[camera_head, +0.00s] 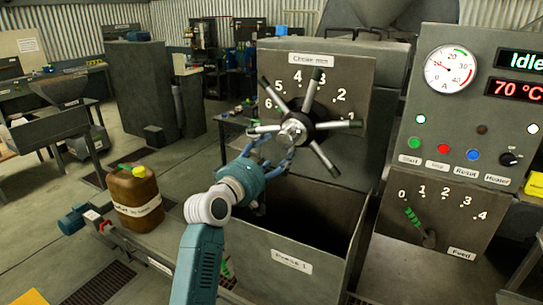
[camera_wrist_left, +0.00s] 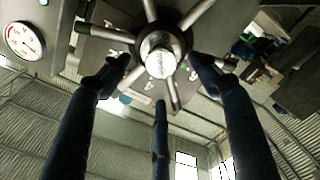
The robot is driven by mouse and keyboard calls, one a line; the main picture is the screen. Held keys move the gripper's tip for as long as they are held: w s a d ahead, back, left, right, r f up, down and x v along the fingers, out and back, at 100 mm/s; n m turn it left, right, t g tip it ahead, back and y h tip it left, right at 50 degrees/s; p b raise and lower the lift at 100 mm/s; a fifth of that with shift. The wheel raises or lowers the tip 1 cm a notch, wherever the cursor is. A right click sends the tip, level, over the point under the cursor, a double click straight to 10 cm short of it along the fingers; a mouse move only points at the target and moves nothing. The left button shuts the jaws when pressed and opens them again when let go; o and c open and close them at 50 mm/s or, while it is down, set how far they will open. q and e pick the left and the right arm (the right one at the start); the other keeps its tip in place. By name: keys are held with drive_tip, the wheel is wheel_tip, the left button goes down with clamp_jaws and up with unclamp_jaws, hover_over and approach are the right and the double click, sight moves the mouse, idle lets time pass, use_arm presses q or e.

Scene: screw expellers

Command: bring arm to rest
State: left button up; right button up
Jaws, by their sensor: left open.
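My left gripper (camera_head: 273,147) is open in front of the spoked choke handwheel (camera_head: 309,112). In the left wrist view the fingers of my left gripper (camera_wrist_left: 160,80) are spread around the bright round hub of the handwheel (camera_wrist_left: 159,54), with nothing held between them. I cannot tell whether a fingertip touches a spoke. The handwheel sits on a grey panel with a numbered scale and a label that seems to read "Choke mm" (camera_head: 311,59). My left arm reaches up from the bottom middle. My right gripper is not in view.
Below the handwheel is an open dark bin labelled "Press 1" (camera_head: 292,261). At the right stands a control panel (camera_head: 440,120) with a gauge, buttons and a feed lever (camera_head: 429,238). A brown canister (camera_head: 135,200) with a yellow cap stands left of my arm.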

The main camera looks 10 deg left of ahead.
use_arm(q)
drive_tip(key=shift+s, duration=0.25)
drive_tip(key=shift+f, duration=0.1)
